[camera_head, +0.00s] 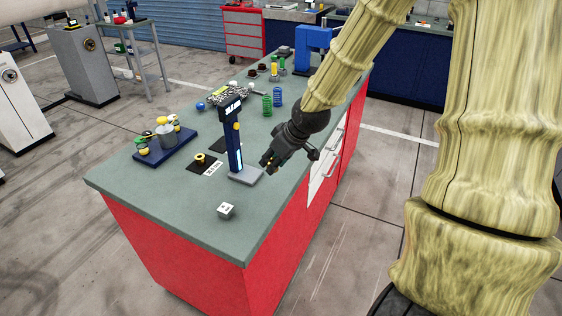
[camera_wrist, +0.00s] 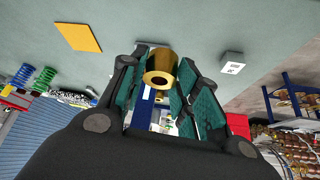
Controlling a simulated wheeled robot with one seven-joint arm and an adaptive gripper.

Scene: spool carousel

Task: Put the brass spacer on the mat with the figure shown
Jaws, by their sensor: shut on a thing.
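My gripper (camera_head: 268,161) is above the bench's right side, right of the blue display post. In the wrist view its pads (camera_wrist: 158,90) are closed around a brass spacer (camera_wrist: 160,68), a hollow cylinder with its bore facing the camera. In the head view the spacer is mostly hidden by the fingers. A dark mat (camera_head: 194,168) lies left of the post with a flanged brass piece (camera_head: 200,158) on it and a white marked card (camera_head: 212,168) beside it. A second dark mat (camera_head: 219,144) lies partly behind the post.
The blue post (camera_head: 235,150) stands upright between my gripper and the mats. A blue tray (camera_head: 150,157) with yellow and grey pieces is at left. A white marked cube (camera_head: 226,210) sits in front. Green (camera_head: 267,106) and blue (camera_head: 278,97) springs stand behind. The front bench corner is clear.

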